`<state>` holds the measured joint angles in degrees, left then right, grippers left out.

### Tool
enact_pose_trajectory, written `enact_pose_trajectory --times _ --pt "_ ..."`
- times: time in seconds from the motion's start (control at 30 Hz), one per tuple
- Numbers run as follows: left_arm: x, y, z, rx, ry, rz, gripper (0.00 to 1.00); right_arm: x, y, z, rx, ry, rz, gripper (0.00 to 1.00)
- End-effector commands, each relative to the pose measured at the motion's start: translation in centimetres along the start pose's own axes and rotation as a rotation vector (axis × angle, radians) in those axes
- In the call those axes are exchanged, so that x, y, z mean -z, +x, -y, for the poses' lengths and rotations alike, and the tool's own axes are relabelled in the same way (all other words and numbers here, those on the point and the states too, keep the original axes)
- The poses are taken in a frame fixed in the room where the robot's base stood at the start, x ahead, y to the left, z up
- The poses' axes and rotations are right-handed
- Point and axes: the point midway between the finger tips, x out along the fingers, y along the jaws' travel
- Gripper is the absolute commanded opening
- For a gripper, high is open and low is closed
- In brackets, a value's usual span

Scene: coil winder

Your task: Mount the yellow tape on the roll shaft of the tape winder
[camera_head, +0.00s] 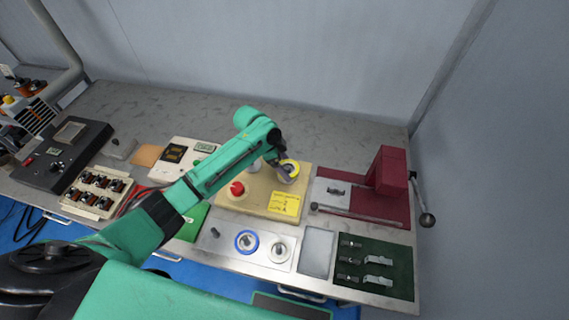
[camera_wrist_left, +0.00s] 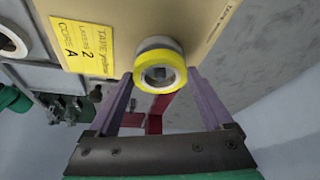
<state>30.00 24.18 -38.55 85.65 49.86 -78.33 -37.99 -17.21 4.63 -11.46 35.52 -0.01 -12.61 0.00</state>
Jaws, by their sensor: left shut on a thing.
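The tape winder (camera_head: 233,205) is a beige box with a red knob (camera_head: 237,188) and a yellow label (camera_head: 285,204); its face also fills the top of the left wrist view (camera_wrist_left: 185,15). The yellow tape (camera_head: 291,167) is a ring at the winder's right side. My left gripper (camera_head: 284,169) is shut on it. In the left wrist view the yellow tape (camera_wrist_left: 160,86) sits between the two purple fingers, with a grey round part (camera_wrist_left: 153,43) right behind it. My right gripper is out of view.
In front of the winder, a grey plate (camera_head: 212,243) carries a blue ring (camera_head: 246,242) and a white ring (camera_head: 278,251). A red press (camera_head: 388,172) with a lever stands to the right. A dark green mat (camera_head: 372,246) holds metal clips. The table behind is clear.

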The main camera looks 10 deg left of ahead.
Motion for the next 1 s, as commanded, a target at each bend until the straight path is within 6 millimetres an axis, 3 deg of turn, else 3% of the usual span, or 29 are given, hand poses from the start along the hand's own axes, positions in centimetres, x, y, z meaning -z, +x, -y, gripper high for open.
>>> enact_pose_trajectory --times 0.43,0.47,0.5,0.8,1.0 --pt "-0.5 1.3 0.0 0.0 0.0 0.001 0.3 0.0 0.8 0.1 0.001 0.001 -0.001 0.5" --pt "-0.5 1.2 0.0 0.0 0.0 0.0 0.96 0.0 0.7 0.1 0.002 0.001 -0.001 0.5" --pt "-0.5 1.2 0.0 0.0 0.0 0.0 1.0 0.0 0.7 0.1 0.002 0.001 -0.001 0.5" --pt "-0.5 0.8 0.0 0.001 0.0 -0.001 1.0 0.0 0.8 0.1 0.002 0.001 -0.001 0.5" --pt "-0.6 -2.7 0.2 0.005 0.001 -0.001 1.0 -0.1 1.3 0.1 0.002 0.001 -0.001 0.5"
